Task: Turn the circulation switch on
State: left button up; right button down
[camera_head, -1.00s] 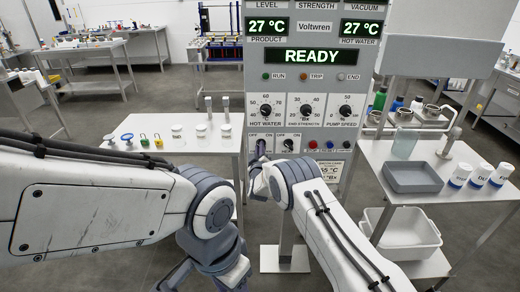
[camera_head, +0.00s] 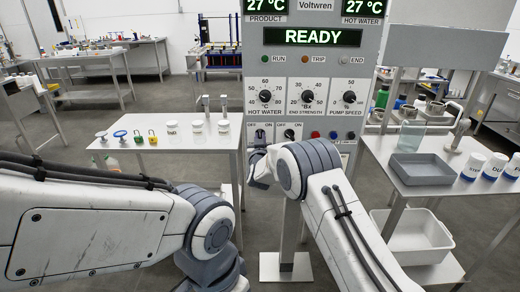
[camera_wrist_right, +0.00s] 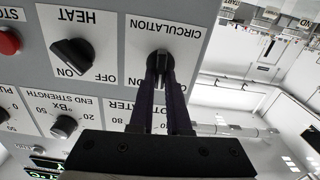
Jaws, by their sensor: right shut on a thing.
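The circulation switch (camera_wrist_right: 158,62) is a black rotary knob on the grey control panel, seen upside down in the right wrist view, under the label CIRCULATION. My right gripper (camera_wrist_right: 160,78) is shut on this knob, with its dark fingers on either side of it. The fingers hide part of the knob and its OFF/ON marks, so I cannot tell its setting. In the head view my right gripper (camera_head: 257,148) is at the panel's lower left and mostly hides the switch. My left arm comes in from the left; its gripper is out of the picture.
The HEAT switch (camera_wrist_right: 72,55) is beside the circulation switch, with a red button (camera_wrist_right: 8,41) beyond. Dials sit above on the panel (camera_head: 365,55), whose display reads READY. A table (camera_head: 180,148) with jars and padlocks stands left; another with a grey tray (camera_head: 420,169) stands right.

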jog(key=shift+d+f+m+b, duration=0.1)
jog(key=shift+d+m+b, duration=0.05)
jog(key=shift+m+b, duration=2.7)
jog(key=shift+d+m+b, duration=0.15)
jog(key=shift+m+b, duration=2)
jog(key=shift+b, duration=1.35)
jog(key=c, duration=0.9)
grip_release()
